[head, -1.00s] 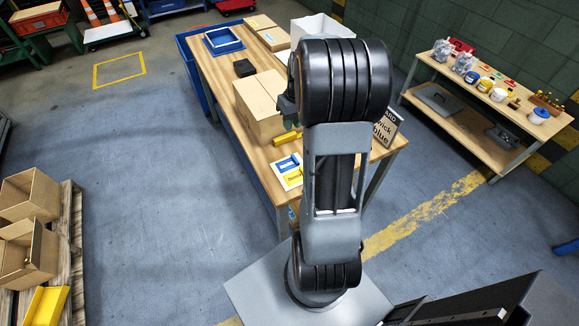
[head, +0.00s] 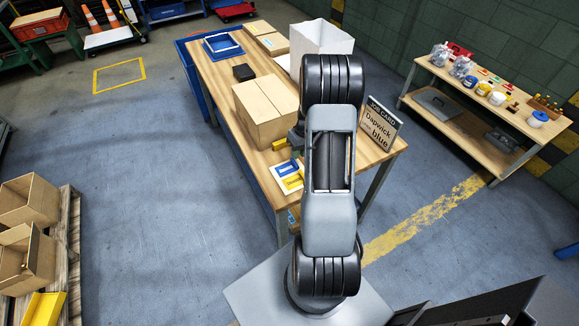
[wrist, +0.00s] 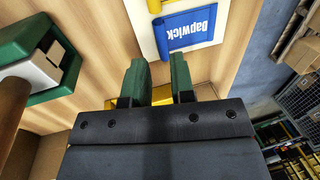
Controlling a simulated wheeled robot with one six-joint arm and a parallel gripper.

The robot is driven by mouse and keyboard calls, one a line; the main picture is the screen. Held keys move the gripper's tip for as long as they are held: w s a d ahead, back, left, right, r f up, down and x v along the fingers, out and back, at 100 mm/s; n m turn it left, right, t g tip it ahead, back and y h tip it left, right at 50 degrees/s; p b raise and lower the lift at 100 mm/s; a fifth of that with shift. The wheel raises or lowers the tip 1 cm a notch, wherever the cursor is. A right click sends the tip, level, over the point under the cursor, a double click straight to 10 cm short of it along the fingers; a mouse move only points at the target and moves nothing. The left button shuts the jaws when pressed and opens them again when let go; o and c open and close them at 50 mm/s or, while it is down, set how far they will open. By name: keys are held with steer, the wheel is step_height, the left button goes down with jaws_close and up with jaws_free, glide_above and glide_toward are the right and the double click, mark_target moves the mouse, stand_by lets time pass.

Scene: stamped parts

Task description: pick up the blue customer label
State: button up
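Part of a yellow label (wrist: 168,3) shows at the top edge. In the head view the blue label (head: 285,168) is on the white sheet at the near left of the bench. My gripper (wrist: 158,80) is open and empty, with two green fingers apart. In the wrist view its fingertips appear just below the blue label, with no visible contact. My arm hides most of the gripper in the head view.
A job card (head: 381,126) reading "Dapwick" and "blue" stands at the bench's right. A cardboard box (head: 266,112) stands behind the labels. A yellow object (wrist: 162,94) shows between my fingers. A green object (wrist: 40,55) is at the left of the wrist view.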

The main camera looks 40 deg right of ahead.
mark_target(295, 165)
steer(key=shift+a+f+p, duration=0.15)
steer(key=shift+a+f, duration=0.05)
steer(key=shift+f, duration=0.6)
steer(key=shift+a+f+p, duration=0.1)
steer(key=shift+a+f, duration=0.05)
steer(key=shift+f, duration=0.7)
steer(key=shift+a+f+p, duration=0.15)
steer(key=shift+a+f, duration=0.05)
steer(key=shift+f, duration=0.6)
jaws_close()
